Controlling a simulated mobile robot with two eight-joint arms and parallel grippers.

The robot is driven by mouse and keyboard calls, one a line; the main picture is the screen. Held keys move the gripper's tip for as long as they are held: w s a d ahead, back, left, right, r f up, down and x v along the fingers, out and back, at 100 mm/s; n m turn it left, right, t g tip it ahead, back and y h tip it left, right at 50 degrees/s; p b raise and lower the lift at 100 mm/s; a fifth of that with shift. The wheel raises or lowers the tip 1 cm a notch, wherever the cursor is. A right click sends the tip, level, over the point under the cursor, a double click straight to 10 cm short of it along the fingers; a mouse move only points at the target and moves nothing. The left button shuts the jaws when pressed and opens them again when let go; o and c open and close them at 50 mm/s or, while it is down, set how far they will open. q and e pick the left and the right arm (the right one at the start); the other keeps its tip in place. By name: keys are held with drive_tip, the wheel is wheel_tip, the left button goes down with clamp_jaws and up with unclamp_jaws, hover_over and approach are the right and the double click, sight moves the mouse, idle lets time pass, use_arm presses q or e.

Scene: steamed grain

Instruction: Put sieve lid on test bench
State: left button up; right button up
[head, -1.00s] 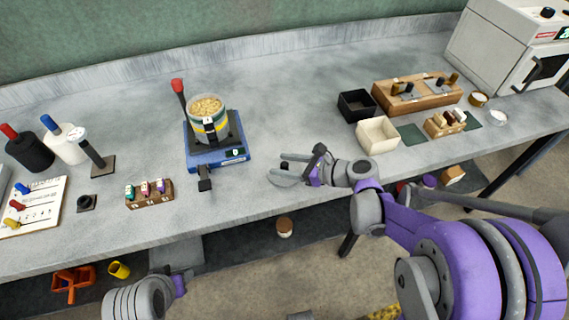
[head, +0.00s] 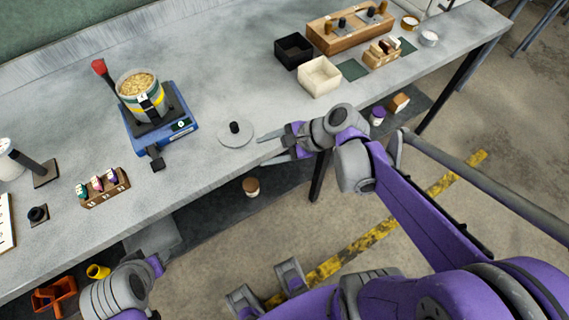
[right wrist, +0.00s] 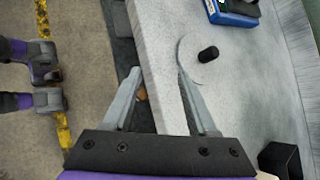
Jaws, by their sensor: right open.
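The sieve lid is a flat grey disc (head: 222,139) with a black knob. It lies flat on the test bench (head: 205,185) near its front edge, right of the blue scale. In the right wrist view the lid's knob (right wrist: 207,54) shows beyond the fingertips. My right gripper (head: 265,150) is open and empty, just right of the lid and apart from it, at the bench's front edge. The right wrist view shows its spread fingers (right wrist: 158,76) with nothing between them. My left arm is at the lower left; its fingers cannot be made out.
A blue scale (head: 187,136) carries a grain-filled sieve pot (head: 140,88). A small vial rack (head: 105,190) stands left of it. A black box (head: 293,50), a white box (head: 319,77) and a wooden block (head: 350,28) stand to the right. The bench between scale and boxes is clear.

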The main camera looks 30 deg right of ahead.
drive_tip(key=s+f+n+h, duration=0.1)
drive_tip(key=s+n+h, duration=0.2)
drive_tip(key=n, duration=0.7)
drive_tip(key=s+f+n+g+h, duration=0.1)
drive_tip(key=s+f+n+h, duration=0.1)
drive_tip(key=s+n+h, duration=0.2)
drive_tip(key=s+n, duration=0.3)
drive_tip(key=n, duration=0.2)
drive_tip(key=shift+d+f+n, duration=0.2)
drive_tip(key=shift+d+n, duration=0.2)
drive_tip(key=shift+s, duration=0.1)
